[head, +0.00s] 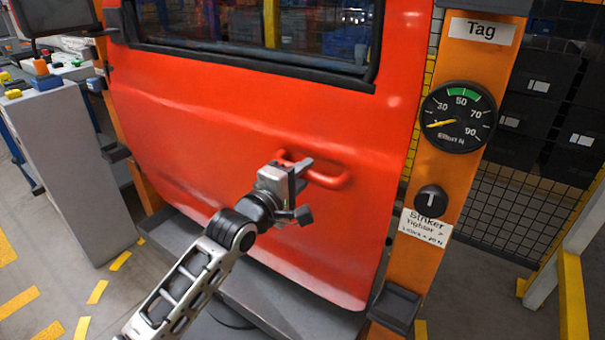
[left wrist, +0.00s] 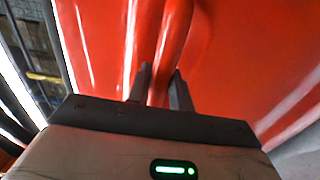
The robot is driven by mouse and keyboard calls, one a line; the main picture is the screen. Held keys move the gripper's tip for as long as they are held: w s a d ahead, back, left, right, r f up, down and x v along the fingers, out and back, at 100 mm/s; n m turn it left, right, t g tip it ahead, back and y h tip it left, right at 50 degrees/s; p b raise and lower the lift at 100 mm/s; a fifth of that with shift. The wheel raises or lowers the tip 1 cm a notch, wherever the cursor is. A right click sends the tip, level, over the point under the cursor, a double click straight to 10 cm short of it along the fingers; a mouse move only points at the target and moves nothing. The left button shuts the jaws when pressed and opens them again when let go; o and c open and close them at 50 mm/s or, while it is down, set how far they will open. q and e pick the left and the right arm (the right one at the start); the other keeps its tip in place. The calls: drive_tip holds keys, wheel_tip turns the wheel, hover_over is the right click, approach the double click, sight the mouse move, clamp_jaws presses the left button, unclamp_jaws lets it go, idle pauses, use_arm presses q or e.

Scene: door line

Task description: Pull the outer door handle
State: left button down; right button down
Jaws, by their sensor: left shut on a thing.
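The red car door (head: 210,140) stands upright in an orange frame, its dark-trimmed window at the top. Its red outer handle (head: 333,180) is a bar on the right half of the door. My left gripper (head: 301,167) is at the handle's left part, with its fingers around the bar. In the left wrist view the red handle (left wrist: 176,50) runs down between the two dark fingertips (left wrist: 160,84), and the gripper is shut on it. The gripper hides part of the handle in the head view. My right gripper is not in view.
The orange post (head: 447,150) right of the door carries a round gauge (head: 458,112), a black knob (head: 430,200) and a "Striker" label (head: 426,227). A grey cabinet (head: 65,165) stands left. A dark ledge (head: 262,290) lies below the door.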

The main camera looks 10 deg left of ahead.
use_arm(q)
drive_tip(key=shift+s, duration=0.15)
idle(0.5)
drive_tip(key=shift+p+v, duration=0.75)
drive_tip(key=shift+v, duration=0.3)
drive_tip(key=shift+f, duration=0.15)
drive_tip(key=shift+w+d, duration=0.1)
drive_tip(key=shift+w, duration=0.15)
idle(0.3)
drive_tip(key=shift+w+d, duration=0.1)
drive_tip(key=shift+w, duration=0.2)
unclamp_jaws()
